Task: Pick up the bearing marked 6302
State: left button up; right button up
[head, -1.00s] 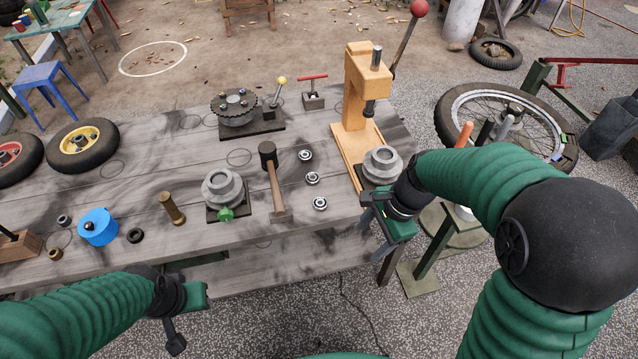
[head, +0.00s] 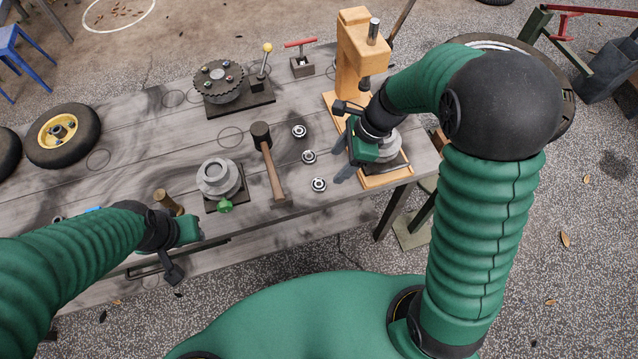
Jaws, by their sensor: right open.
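Three small ring bearings lie in a row on the grey wooden bench: a far one (head: 299,131), a middle one (head: 309,157) and a near one (head: 319,184). Their markings are too small to read, so I cannot tell which is 6302. My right gripper (head: 338,163) is open and empty, just right of the middle and near bearings, with its fingers towards them. It appears to be above the bench and apart from the bearings. My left gripper (head: 178,256) is at the bench's front edge, left of the bearings; its jaw opening is unclear.
A hammer (head: 268,160) lies just left of the bearings. A tan press (head: 352,70) stands behind my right gripper, with a grey stepped part (head: 384,148) partly hidden by it. Another grey stepped part (head: 218,178) stands left. The bench (head: 300,215) is clear in front of the bearings.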

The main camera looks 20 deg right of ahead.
aim_at(320, 183)
jog(key=x, duration=0.5)
jog(key=shift+w+b, duration=0.35)
jog(key=shift+w, duration=0.05)
jog(key=shift+s+a+f, duration=0.15)
jog(key=shift+a+f, duration=0.05)
jog(key=shift+f, duration=0.05)
jog(key=x, duration=0.2)
jog(key=s+b+x, duration=0.1)
jog(key=x, duration=0.1)
jog(key=shift+a, duration=0.1)
jog(key=shift+w+f, duration=0.15)
jog(key=shift+w, duration=0.05)
pick_arm(q)
jog(key=x, duration=0.2)
jog(key=shift+f, duration=0.45)
pick_arm(e)
jog(key=shift+a, duration=0.1)
jog(key=shift+c, duration=0.3)
grip_shut()
